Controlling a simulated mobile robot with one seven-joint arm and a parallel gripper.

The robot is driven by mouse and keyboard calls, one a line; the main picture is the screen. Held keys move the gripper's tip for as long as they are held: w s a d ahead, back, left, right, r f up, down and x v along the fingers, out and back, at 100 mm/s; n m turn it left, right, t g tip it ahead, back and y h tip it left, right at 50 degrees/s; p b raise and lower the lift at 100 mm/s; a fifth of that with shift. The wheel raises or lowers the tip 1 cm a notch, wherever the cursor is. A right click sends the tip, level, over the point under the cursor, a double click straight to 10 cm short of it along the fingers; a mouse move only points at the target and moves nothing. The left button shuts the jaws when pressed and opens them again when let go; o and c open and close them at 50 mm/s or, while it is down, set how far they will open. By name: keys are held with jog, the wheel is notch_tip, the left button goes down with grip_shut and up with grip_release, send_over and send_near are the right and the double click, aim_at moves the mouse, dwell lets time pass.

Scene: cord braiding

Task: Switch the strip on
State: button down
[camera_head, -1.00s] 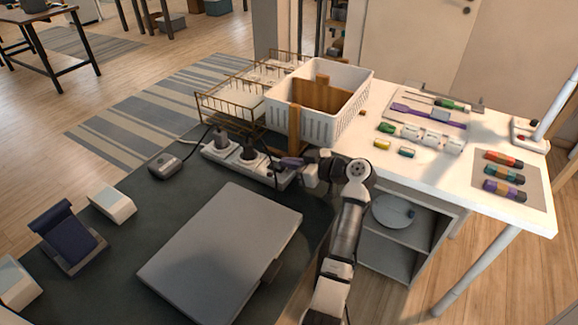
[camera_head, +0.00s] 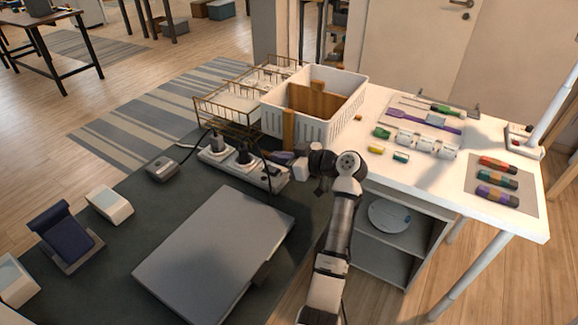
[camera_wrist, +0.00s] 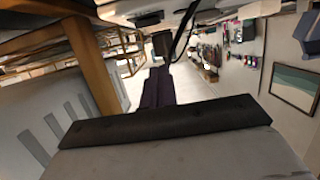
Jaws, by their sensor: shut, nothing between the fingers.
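The white power strip (camera_head: 222,165) lies on the dark mat in the head view, with two dark plugs (camera_head: 243,156) standing in it. Its right end (camera_head: 272,178) is bare of plugs and shows small dark details. I cannot tell the switch's position. My gripper (camera_head: 277,156) is just above and behind that right end, pointing left, with its dark purple fingers shut and empty. I see a small gap between the fingers and the strip. In the wrist view the shut fingers (camera_wrist: 158,88) show in the middle. The strip is not clearly visible there.
A white basket (camera_head: 313,124) with wooden pieces stands close behind my gripper. A wire rack (camera_head: 225,115) is behind the strip. A grey flat panel (camera_head: 215,255) lies in front. Black cords run by the plugs, and a small grey box (camera_head: 162,168) sits to the left.

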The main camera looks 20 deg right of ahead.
jog(key=r+b+v, duration=0.1)
jog(key=b+v, duration=0.2)
jog(key=v, duration=0.7)
jog(key=shift+r, duration=0.25)
jog(key=shift+w, duration=0.1)
